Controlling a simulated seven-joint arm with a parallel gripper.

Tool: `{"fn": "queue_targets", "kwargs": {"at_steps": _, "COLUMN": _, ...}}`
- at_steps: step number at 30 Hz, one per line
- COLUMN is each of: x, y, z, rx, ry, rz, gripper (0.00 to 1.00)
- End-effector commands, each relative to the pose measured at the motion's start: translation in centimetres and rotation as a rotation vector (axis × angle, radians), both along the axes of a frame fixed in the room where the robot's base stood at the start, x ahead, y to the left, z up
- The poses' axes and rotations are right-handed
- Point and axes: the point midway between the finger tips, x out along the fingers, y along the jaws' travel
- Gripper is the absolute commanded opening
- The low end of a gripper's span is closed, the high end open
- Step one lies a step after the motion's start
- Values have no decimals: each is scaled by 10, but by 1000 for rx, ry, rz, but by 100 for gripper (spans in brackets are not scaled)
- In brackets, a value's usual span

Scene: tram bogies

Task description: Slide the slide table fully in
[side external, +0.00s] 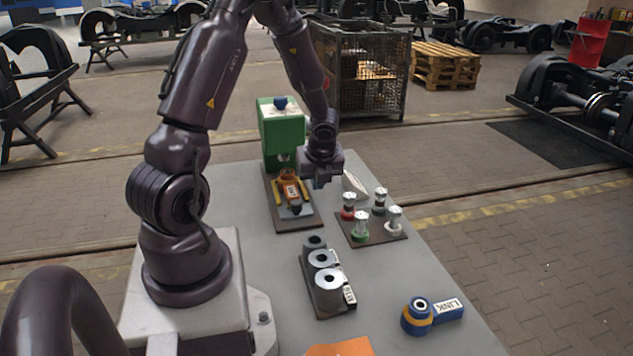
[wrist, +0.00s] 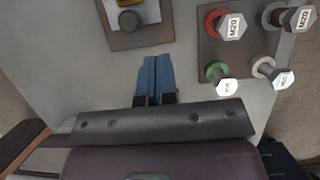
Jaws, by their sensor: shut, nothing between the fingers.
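The green machine (side external: 280,130) stands on a brown base plate (side external: 297,224) at the far end of the grey table. The slide table (side external: 291,190), with orange and grey parts and a dark knob at its front, sits between yellow rails on that plate. Part of the slide table extends in front of the green body. In the wrist view the knob (wrist: 129,21) and the plate's front end (wrist: 150,36) show at the top edge; the rest is cut off. My gripper (side external: 319,186) is above and right of the slide table, apart from it. Its blue fingers (wrist: 155,60) are together and empty.
A plate with several bolts (side external: 372,225) lies to the right of the slide. Grey cylinders in a holder (side external: 325,275) stand nearer the front. A blue link (side external: 430,315) lies at front right, and an orange piece (side external: 340,347) at the front edge.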

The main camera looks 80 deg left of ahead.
Motion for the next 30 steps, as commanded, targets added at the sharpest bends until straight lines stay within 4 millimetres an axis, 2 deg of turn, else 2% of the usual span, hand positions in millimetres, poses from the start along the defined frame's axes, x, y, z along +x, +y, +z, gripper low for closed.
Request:
{"fn": "queue_targets", "kwargs": {"at_steps": 6, "x": -7, "y": -45, "z": -4, "rx": -3, "ry": 6, "rz": -4, "gripper": 0}}
{"fn": "queue_targets", "kwargs": {"at_steps": 10, "x": -11, "y": -58, "z": -8, "rx": 0, "ry": 2, "rz": -1, "gripper": 0}}
{"fn": "queue_targets", "kwargs": {"at_steps": 17, "x": -11, "y": -51, "z": -30, "rx": -3, "ry": 4, "rz": -1, "gripper": 0}}
{"fn": "queue_targets", "kwargs": {"at_steps": 30, "x": -12, "y": -22, "z": -102, "rx": -4, "ry": 2, "rz": 2, "gripper": 0}}
